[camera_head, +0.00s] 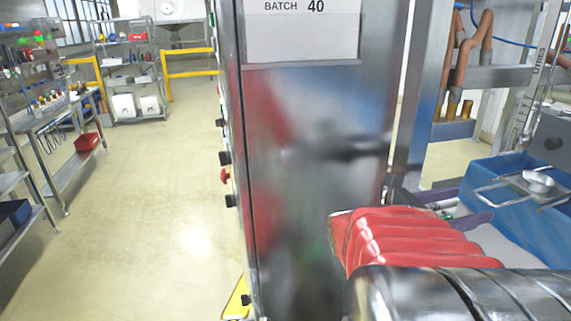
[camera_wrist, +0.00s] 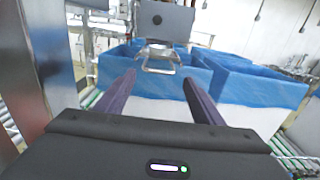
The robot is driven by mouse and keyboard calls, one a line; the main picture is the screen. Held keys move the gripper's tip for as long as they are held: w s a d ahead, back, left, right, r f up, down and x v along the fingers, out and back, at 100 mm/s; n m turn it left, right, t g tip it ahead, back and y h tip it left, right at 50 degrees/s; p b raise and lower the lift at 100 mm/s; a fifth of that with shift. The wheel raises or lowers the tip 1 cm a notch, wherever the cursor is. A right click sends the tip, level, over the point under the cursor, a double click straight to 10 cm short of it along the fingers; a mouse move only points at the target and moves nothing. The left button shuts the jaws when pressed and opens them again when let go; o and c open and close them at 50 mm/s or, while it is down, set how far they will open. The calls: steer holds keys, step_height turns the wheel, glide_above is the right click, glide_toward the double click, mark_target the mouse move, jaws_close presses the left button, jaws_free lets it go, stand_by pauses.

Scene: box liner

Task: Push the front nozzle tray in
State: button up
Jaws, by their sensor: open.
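What looks like the front nozzle tray (camera_wrist: 160,51) is a bright metal piece with a wire handle. It sits below a grey housing (camera_wrist: 165,22), over a blue-lined box (camera_wrist: 108,72). In the head view the tray (camera_head: 538,184) shows at the right, above the blue liner (camera_head: 525,222). My gripper (camera_wrist: 159,77) is open and empty, its two purple fingers apart and pointing toward the tray. The handle appears ahead of the fingertips, between them in the picture. I cannot tell the exact gap. In the head view my red-sleeved arm hides most of the gripper.
A tall steel cabinet (camera_head: 320,160) stands close beside my arm. More blue-lined boxes (camera_wrist: 255,85) stand on a roller conveyor (camera_wrist: 292,152). Copper pipes (camera_head: 465,60) rise behind. Open floor (camera_head: 150,200) lies at the left, with shelves (camera_head: 35,150) beyond.

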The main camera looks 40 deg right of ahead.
mark_target(486, 201)
steer(key=shift+x, duration=3.45)
steer(key=shift+s, duration=0.1)
steer(key=shift+c, duration=0.4)
steer(key=shift+a, duration=0.1)
steer(key=c, duration=1.1)
steer(key=shift+c, duration=0.2)
